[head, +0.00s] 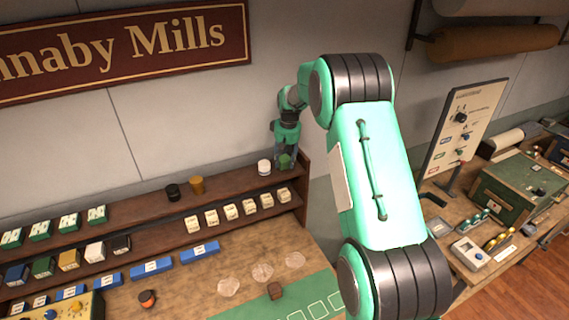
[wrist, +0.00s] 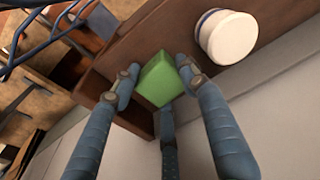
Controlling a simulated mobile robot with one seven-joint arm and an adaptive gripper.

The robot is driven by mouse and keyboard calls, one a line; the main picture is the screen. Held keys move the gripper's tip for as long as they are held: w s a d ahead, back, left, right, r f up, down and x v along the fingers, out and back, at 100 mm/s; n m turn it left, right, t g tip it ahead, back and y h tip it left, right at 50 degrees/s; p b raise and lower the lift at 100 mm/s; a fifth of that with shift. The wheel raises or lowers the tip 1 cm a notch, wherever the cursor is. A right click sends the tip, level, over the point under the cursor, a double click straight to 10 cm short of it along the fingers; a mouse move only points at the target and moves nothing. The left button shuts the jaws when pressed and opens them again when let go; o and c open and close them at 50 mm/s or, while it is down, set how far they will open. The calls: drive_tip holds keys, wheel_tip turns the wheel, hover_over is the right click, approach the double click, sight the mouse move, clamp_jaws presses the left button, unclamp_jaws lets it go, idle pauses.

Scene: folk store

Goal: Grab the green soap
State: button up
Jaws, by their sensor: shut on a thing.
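The green soap (wrist: 160,79) is a small green block at the right end of the upper wooden shelf. It also shows in the head view (head: 285,161), partly covered by the gripper. My gripper (wrist: 155,85) has its blue-grey fingers around the soap, one on each side and another below it in the wrist view. It is shut on the soap, which is at the shelf's edge. In the head view my gripper (head: 285,155) reaches down to the shelf end. I cannot tell whether the soap still touches the shelf.
A white round jar (wrist: 228,37) stands close beside the soap; it also shows in the head view (head: 264,167). A brown jar (head: 197,185) and a black jar (head: 173,192) stand farther left. Small boxes (head: 231,211) line the lower shelf. The wall is close behind.

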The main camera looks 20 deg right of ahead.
sight(284, 157)
drive_tip(key=shift+r, duration=0.15)
drive_tip(key=shift+r, duration=0.55)
wheel_tip(284, 157, up, 2)
drive_tip(key=shift+r+b, duration=0.1)
drive_tip(key=shift+b, duration=0.4)
drive_tip(key=s+a+r+b, duration=0.1)
drive_tip(key=s+a+b, duration=0.1)
drive_tip(key=s, duration=1.3)
drive_tip(key=shift+s+a+r+b, duration=0.2)
drive_tip(key=shift+s+a+b, duration=0.1)
drive_tip(key=shift+a, duration=0.5)
